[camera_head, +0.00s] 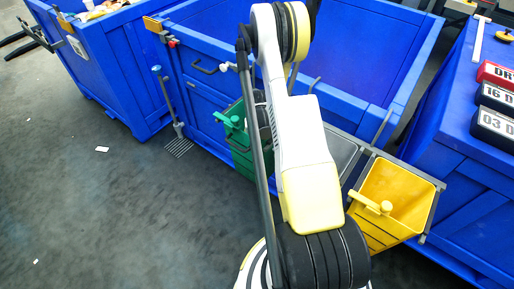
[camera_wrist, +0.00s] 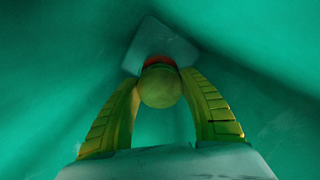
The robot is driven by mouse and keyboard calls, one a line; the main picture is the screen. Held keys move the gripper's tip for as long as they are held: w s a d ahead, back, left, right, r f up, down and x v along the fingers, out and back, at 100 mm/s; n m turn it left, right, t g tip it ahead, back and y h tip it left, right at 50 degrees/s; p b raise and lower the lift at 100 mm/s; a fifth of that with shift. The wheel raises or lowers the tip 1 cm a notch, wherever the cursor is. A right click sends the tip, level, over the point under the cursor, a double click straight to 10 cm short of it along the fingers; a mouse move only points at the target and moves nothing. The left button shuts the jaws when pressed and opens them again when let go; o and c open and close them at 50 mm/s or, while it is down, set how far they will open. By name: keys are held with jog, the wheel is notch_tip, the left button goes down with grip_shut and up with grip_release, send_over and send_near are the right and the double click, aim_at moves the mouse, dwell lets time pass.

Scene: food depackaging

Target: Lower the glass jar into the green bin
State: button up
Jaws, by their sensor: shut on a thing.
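The green bin (camera_head: 237,143) hangs on the front of the large blue container, left of my arm and partly hidden by it. In the wrist view, green bin walls (camera_wrist: 60,75) surround my gripper (camera_wrist: 160,80), so it is inside the bin. My gripper's two yellow fingers are closed around a rounded yellow-green end of the glass jar (camera_wrist: 160,90), with a red band just beyond it. The rest of the jar is hidden. A pale squarish patch (camera_wrist: 160,48) shows beyond the jar; I cannot tell what it is. The head view hides my gripper and the jar.
A yellow bin (camera_head: 400,190) hangs right of my arm, with a grey bin (camera_head: 342,150) beside it, partly covered. The large blue container (camera_head: 200,85) stands behind. Another blue container (camera_head: 110,65) is at left. A blue bench (camera_head: 470,200) with labelled boxes is at right.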

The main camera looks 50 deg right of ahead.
jog(key=o, duration=1.5)
jog(key=shift+c, duration=0.2)
notch_tip(320, 180, up, 12)
jog(key=shift+r, duration=0.1)
